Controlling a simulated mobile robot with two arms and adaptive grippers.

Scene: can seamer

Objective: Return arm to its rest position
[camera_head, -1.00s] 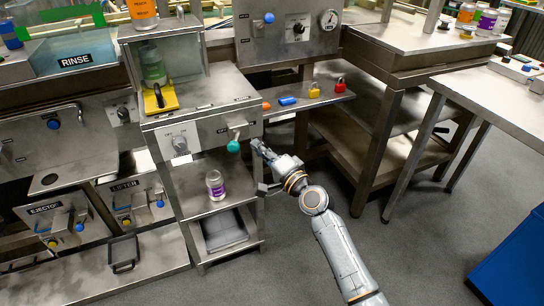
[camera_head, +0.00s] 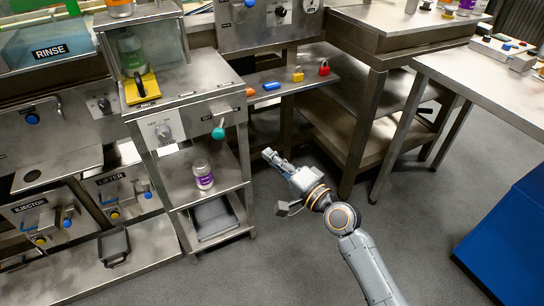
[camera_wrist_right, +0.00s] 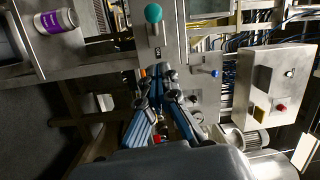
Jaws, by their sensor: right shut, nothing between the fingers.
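My right arm comes in from the lower right in the head view. Its gripper (camera_head: 275,160) is in free air over the floor, to the right of the seamer cabinet, with nothing held. In the right wrist view the fingers (camera_wrist_right: 155,75) come together at the tips and are shut. The teal knob (camera_head: 218,133) on the cabinet front is up and left of the gripper, apart from it. The same teal knob (camera_wrist_right: 153,13) shows at the top of the right wrist view. My left gripper is not in view.
A ledge holds a yellow padlock (camera_head: 297,77) and a red padlock (camera_head: 324,68). The grey floor in front is clear.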

